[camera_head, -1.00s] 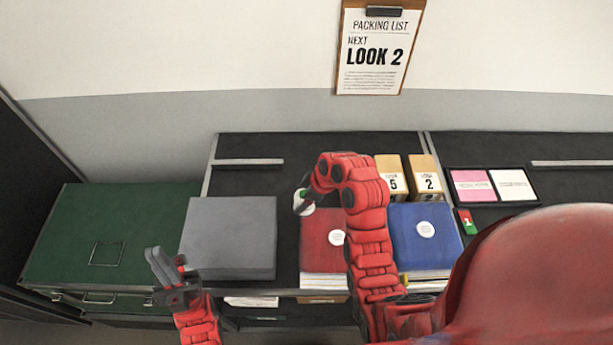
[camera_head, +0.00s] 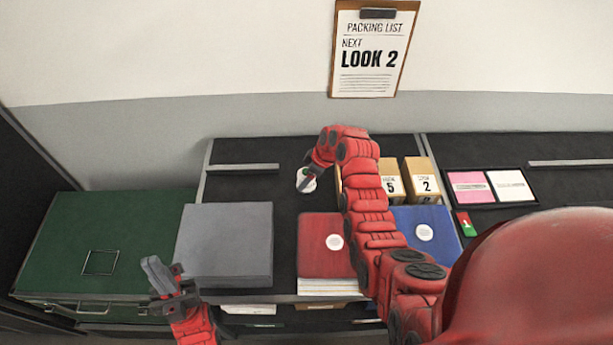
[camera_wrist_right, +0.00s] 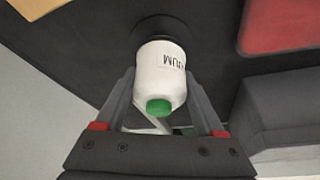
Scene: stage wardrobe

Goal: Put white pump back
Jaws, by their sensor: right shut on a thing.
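The white pump (camera_head: 305,186) is a small white bottle with a green end, at the back of the dark counter behind the grey box and the red book. In the right wrist view the white pump (camera_wrist_right: 160,72) shows part of a black label and sits between both fingers. My right gripper (camera_wrist_right: 160,112) is shut on it. A dark round patch lies at its far end; I cannot tell whether the bottle touches the counter. My left gripper (camera_head: 165,275) is empty and looks open, in front of the green case.
A grey box (camera_head: 225,245), a red book (camera_head: 322,250) and a blue book (camera_head: 425,232) lie along the front. Card boxes (camera_head: 422,180) stand right of my right arm. A green case (camera_head: 105,240) is at left, a card tray (camera_head: 490,187) at right. Counter behind the grey box is clear.

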